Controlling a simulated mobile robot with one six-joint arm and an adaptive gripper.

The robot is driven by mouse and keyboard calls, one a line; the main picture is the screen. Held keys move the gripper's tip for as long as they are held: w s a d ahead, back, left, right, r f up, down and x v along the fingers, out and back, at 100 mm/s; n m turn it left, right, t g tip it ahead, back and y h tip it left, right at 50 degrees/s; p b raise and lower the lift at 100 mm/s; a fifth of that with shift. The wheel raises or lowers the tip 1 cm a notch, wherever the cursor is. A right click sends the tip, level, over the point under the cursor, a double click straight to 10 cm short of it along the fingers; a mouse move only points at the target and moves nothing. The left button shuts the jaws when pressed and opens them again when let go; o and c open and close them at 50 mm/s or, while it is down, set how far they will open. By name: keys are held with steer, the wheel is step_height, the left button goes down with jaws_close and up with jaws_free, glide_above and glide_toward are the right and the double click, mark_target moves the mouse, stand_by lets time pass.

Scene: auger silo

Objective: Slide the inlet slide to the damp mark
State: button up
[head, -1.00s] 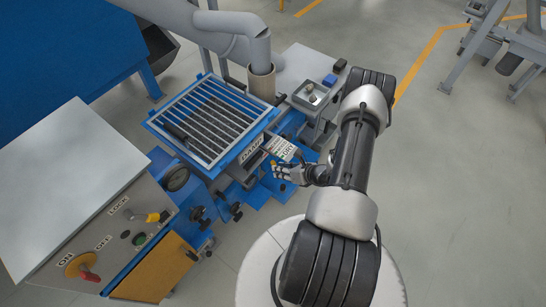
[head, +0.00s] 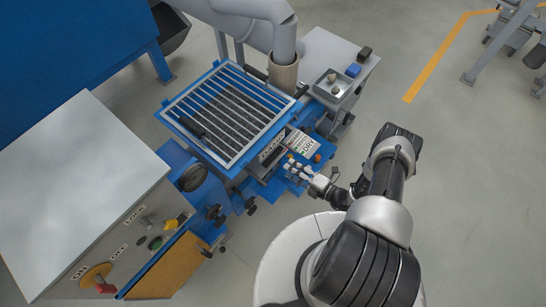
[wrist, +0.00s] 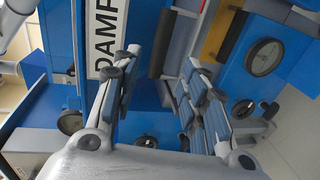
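The white DAMP mark (head: 271,147) is on the front edge of the blue grated hopper. The DRY mark (head: 307,144) is to its right. In the wrist view the DAMP mark (wrist: 105,38) stands at top left, beyond the fingers. My gripper (head: 298,170) is in front of the marks, at the hopper's front. In the wrist view my gripper (wrist: 160,95) is open, its fingers wide apart with nothing visibly held between them. Black bars and a yellow part show beyond the fingers. I cannot tell which piece is the inlet slide; the fingers partly hide that area.
The hopper grate (head: 225,112) carries a dark bar. A grey pipe (head: 284,40) enters behind it. A control cabinet (head: 80,185) with ON, OFF and LOCK labels stands at left. A metal tray (head: 333,87) is at the back right. Open floor lies to the right.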

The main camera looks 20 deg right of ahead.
mark_target(272, 157)
steer(key=b+x, duration=0.1)
steer(key=x, duration=1)
steer(key=shift+b, duration=0.35)
steer(key=shift+c, duration=0.4)
jaws_close()
